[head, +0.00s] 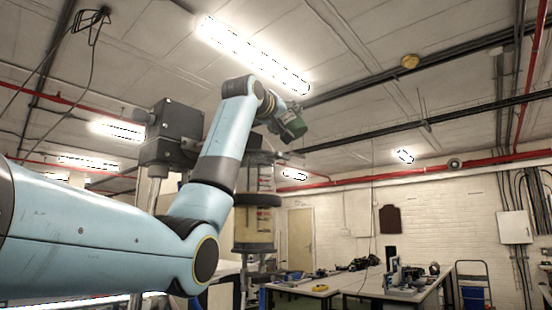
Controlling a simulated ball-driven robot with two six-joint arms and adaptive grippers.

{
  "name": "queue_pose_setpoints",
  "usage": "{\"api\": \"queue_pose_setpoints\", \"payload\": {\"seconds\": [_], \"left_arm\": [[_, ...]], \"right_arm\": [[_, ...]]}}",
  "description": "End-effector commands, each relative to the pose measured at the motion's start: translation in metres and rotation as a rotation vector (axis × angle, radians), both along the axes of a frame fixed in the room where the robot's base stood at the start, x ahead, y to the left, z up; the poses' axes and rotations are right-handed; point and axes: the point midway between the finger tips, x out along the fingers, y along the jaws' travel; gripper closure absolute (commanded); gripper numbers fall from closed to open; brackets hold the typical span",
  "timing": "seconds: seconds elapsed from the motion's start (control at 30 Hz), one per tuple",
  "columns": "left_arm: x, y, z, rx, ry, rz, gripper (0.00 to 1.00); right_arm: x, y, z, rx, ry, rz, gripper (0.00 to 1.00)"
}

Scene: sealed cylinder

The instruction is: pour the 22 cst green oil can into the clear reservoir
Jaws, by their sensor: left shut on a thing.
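My blue left arm comes in from the left and rises to my left gripper (272,108), which is shut on the green oil can (291,124). The can is tilted and held in the air above and slightly right of the clear reservoir (258,182). The can's label and its mouth cannot be made out, and no stream of oil shows. The reservoir is an upright clear cylinder with a dark band around it and yellowish liquid low inside. My arm covers part of its left side. My right gripper is not in view.
A dark grey machine head (174,128) on a metal column stands just left of the reservoir, behind my arm. Workbenches (372,287) with tools are farther back at the right. The air right of the can is clear.

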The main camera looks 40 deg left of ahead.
Motion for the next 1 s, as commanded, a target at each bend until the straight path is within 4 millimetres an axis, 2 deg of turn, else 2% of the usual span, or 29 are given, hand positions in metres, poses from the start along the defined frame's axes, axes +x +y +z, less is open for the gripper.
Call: {"api": "queue_pose_setpoints", "payload": {"seconds": [0.4, 1.0], "left_arm": [[0.0012, -0.0038, 0.0017, -0.076, -0.04, 0.0, 0.89], [0.0011, -0.0038, 0.0021, -0.081, -0.043, 0.0, 0.89]], "right_arm": [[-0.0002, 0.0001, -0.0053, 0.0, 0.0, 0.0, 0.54], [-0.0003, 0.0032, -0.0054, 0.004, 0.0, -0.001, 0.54]]}}
